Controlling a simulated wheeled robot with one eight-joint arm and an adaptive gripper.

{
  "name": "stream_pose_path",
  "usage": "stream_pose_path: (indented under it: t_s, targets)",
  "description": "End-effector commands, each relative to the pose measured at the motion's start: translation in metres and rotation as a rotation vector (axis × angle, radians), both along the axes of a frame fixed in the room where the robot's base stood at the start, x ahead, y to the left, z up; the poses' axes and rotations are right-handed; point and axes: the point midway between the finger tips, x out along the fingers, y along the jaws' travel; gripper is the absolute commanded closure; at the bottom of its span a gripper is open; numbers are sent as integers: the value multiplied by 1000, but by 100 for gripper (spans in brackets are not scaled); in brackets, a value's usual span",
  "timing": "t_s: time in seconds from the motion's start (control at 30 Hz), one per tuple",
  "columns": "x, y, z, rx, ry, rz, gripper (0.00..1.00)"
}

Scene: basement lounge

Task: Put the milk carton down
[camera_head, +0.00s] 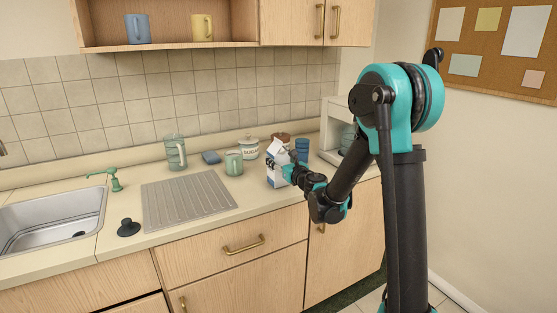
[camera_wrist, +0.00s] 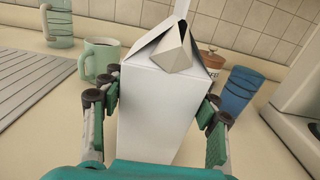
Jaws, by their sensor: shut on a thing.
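The milk carton (camera_head: 277,163) is white with a gabled top and stands upright at the right part of the counter in the head view. In the wrist view the carton (camera_wrist: 158,105) fills the middle, with its gable toward the top. My gripper (camera_head: 287,170) is shut on the carton, with one finger on each side; the gripper also shows in the wrist view (camera_wrist: 158,115). The carton's base is hidden in the wrist view. I cannot tell whether it touches the counter (camera_head: 175,235).
A green mug (camera_head: 233,163), a sugar jar (camera_head: 249,148), a brown-lidded jar (camera_wrist: 211,59) and a blue cup (camera_head: 302,148) stand close around the carton. A ribbed drainboard (camera_head: 188,197) and a sink (camera_head: 50,222) lie left. A pale appliance (camera_head: 335,125) stands right.

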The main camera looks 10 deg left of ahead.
Motion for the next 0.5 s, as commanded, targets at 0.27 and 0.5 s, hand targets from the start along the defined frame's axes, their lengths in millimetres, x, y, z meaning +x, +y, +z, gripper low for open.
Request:
stream_pose_path:
  t_s: [0.27, 0.5]
  targets:
    - [0, 0, -3, 0, 0, 0, 35]
    - [0, 0, -3, 0, 0, 0, 20]
